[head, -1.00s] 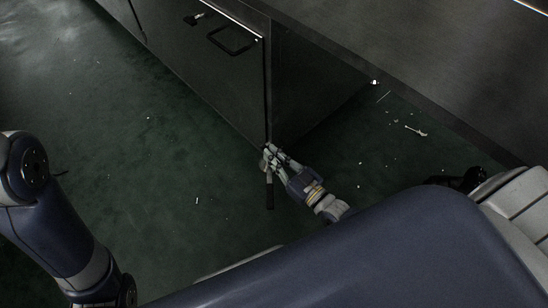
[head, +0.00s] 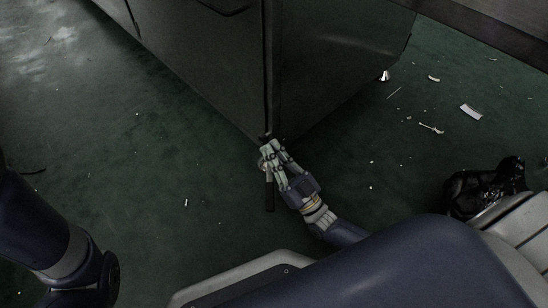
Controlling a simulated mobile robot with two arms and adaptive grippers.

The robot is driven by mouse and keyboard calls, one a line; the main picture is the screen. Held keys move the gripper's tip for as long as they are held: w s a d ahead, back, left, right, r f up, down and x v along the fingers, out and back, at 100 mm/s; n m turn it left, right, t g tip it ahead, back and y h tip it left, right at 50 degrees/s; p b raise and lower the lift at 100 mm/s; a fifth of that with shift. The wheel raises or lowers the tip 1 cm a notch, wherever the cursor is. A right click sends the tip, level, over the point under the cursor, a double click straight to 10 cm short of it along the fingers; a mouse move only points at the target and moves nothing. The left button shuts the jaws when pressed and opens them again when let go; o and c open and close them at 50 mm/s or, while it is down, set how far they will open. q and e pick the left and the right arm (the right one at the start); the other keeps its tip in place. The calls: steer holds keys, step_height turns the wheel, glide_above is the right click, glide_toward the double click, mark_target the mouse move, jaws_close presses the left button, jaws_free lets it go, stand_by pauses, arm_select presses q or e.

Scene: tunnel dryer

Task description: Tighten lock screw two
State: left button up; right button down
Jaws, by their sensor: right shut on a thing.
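My right gripper (head: 271,152) is at the bottom front corner of the dark cabinet-like housing (head: 335,60), low over the green floor. It is shut on a dark, narrow bar (head: 270,194), whose lower end sticks out below the fingers. The fingers hide the bar's upper part, and I cannot tell whether it is a tool or a part of the housing. I cannot make out lock screw two; the fingers may cover it. My left arm shows at the left edge, but its gripper is out of view.
Small white scraps and a pale wrench-like piece (head: 431,128) lie on the floor at the right. A black, shiny bag-like bundle (head: 484,188) lies at the right. A small metal foot (head: 385,76) stands under the housing. The floor left of the housing is mostly clear.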

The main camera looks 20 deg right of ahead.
steer(key=shift+f, duration=0.15)
stand_by(0.4)
steer(key=c, duration=1.7)
jaws_free()
